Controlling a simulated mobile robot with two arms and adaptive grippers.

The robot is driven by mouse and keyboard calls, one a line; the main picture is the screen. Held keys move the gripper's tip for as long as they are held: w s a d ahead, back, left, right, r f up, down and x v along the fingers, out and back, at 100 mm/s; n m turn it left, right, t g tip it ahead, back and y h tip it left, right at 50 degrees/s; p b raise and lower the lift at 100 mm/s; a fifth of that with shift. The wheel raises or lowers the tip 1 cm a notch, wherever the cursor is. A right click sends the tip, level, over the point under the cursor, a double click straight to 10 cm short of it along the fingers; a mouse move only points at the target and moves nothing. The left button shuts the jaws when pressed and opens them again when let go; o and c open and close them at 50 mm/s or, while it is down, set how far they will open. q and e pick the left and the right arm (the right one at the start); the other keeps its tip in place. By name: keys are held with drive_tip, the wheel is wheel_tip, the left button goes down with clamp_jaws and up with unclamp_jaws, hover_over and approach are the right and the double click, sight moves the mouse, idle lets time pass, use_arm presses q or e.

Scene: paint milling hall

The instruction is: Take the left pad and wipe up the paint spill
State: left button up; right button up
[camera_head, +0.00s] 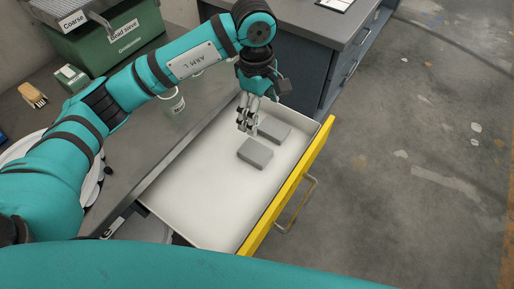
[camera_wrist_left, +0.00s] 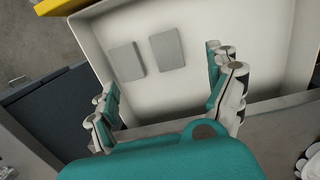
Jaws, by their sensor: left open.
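Two grey rectangular pads lie flat in an open drawer (camera_head: 190,205) with a white inside and a yellow front. In the head view the left pad (camera_head: 255,153) is nearer me, and the other pad (camera_head: 274,130) lies just beyond it. In the left wrist view the nearer one is the right-hand pad (camera_wrist_left: 166,49), beside the other (camera_wrist_left: 126,61). My left gripper (camera_head: 247,118) is open and empty above the drawer, close to the pads. Its spread fingers (camera_wrist_left: 165,98) show in the wrist view. I cannot make out the paint spill for certain. My right gripper is out of view.
The yellow drawer front (camera_head: 290,185) has a metal handle (camera_head: 297,206). On the grey worktop (camera_head: 150,145) stand a cup (camera_head: 173,103), a brush (camera_head: 32,94) and a green bead sieve box (camera_head: 110,45). The floor (camera_head: 420,130) at right is open, with pale flecks and a grey patch.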

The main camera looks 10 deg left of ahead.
use_arm(q)
drive_tip(key=a, duration=0.2)
drive_tip(key=p, duration=0.3)
hover_over(254, 150)
drive_tip(key=shift+y, duration=0.4)
drive_tip(key=f, duration=1.1)
drive_tip(key=shift+w+d+f, duration=0.15)
drive_tip(key=shift+w+f, duration=0.05)
drive_tip(key=shift+w, duration=0.05)
drive_tip(key=f, duration=0.3)
drive_tip(key=f+p, duration=0.1)
drive_tip(key=shift+s+f, duration=0.3)
drive_tip(key=shift+f, duration=0.5)
drive_tip(key=c, duration=1.1)
drive_tip(key=shift+o, duration=0.2)
drive_tip(key=shift+r, duration=0.1)
